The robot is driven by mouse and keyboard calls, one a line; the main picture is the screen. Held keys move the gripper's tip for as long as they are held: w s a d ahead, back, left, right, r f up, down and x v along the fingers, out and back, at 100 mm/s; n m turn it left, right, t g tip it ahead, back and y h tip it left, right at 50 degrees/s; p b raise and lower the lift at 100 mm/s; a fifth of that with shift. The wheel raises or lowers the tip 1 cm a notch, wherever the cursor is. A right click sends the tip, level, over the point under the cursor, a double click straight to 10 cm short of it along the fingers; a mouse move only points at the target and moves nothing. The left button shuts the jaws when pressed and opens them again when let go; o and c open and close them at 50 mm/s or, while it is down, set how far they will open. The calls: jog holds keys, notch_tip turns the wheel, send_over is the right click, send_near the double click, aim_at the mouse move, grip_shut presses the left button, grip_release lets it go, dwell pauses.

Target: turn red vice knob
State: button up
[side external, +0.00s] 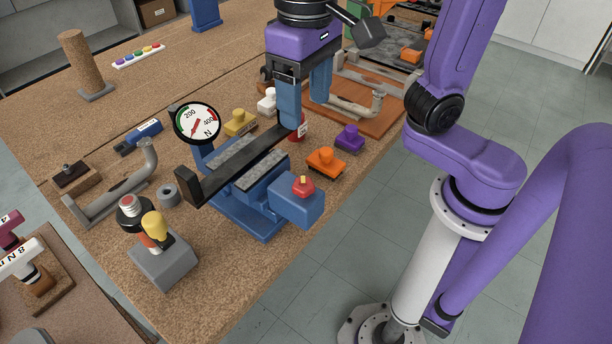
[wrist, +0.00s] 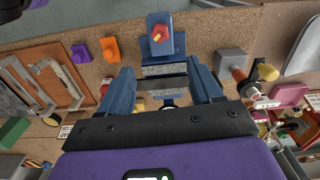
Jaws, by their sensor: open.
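In the wrist view the two fingers (wrist: 160,72) stand on either side of the vice's jaws.
A round force gauge (side external: 196,123) stands behind the vice's left part. Orange (side external: 325,162), purple (side external: 349,138) and yellow (side external: 239,123) knobbed blocks lie around it. A grey joystick box (side external: 164,262) stands at the front left. The table's right edge is close to the knob.

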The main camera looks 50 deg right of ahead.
aim_at(306, 185)
notch_tip(306, 185, down, 16)
jog(key=shift+f, duration=0.2)
dwell(0.4)
jog(key=c, duration=1)
